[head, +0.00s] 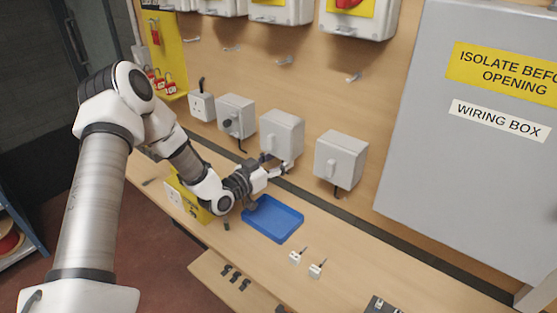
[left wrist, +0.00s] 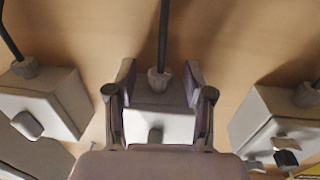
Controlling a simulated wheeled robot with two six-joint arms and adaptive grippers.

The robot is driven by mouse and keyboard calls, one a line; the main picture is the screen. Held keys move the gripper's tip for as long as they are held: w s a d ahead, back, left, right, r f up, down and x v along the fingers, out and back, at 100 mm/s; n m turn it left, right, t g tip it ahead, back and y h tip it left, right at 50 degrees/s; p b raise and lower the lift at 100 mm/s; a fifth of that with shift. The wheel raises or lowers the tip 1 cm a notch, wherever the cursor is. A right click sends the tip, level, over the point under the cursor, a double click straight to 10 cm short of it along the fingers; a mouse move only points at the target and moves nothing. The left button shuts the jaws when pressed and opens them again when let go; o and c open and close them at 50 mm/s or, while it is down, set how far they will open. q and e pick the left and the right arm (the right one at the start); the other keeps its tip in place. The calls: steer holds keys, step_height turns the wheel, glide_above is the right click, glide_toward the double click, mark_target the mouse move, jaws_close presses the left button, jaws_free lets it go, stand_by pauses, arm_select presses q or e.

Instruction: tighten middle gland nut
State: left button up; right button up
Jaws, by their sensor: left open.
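The middle grey box (head: 283,133) hangs on the wooden wall board between two similar boxes. In the left wrist view, its grey gland nut (left wrist: 158,84) sits on the box edge with a black cable running through it. My left gripper (head: 277,164) is at the lower edge of the middle box. In the left wrist view, the open fingers of my left gripper (left wrist: 160,74) stand on either side of the nut, with a visible gap at each side. The nut is hidden in the head view. My right gripper is not in view.
Neighbouring boxes hang at left (head: 237,115) and right (head: 341,160). Their glands also show in the left wrist view, one at left (left wrist: 25,68) and one at right (left wrist: 307,95). A blue tray (head: 272,232) lies on the bench below. Two small pale parts lie beside it.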

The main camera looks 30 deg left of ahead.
arm_select(q)
steer(key=shift+s+a+r, duration=0.1)
steer(key=shift+s+r, duration=0.1)
steer(key=shift+s, duration=0.15)
steer(key=shift+w+f, duration=0.1)
steer(key=shift+w, duration=0.05)
jaws_close()
steer(key=shift+w+d+n+g+y+b, duration=0.1)
steer(key=shift+d+n+g+y+b, duration=0.5)
steer(key=shift+n+y+b, duration=1.55)
steer(key=shift+w+d+n+g+y+b, duration=0.1)
steer(key=shift+n+g+y+b, duration=1.05)
steer(key=shift+y, duration=1.95)
steer(key=shift+w+d+n+g+y+b, duration=0.1)
steer(key=shift+d+n+g+y+b, duration=0.5)
steer(key=shift+n+y, duration=1.8)
steer(key=shift+a+y+b, duration=0.25)
steer(key=shift+y+b, duration=0.1)
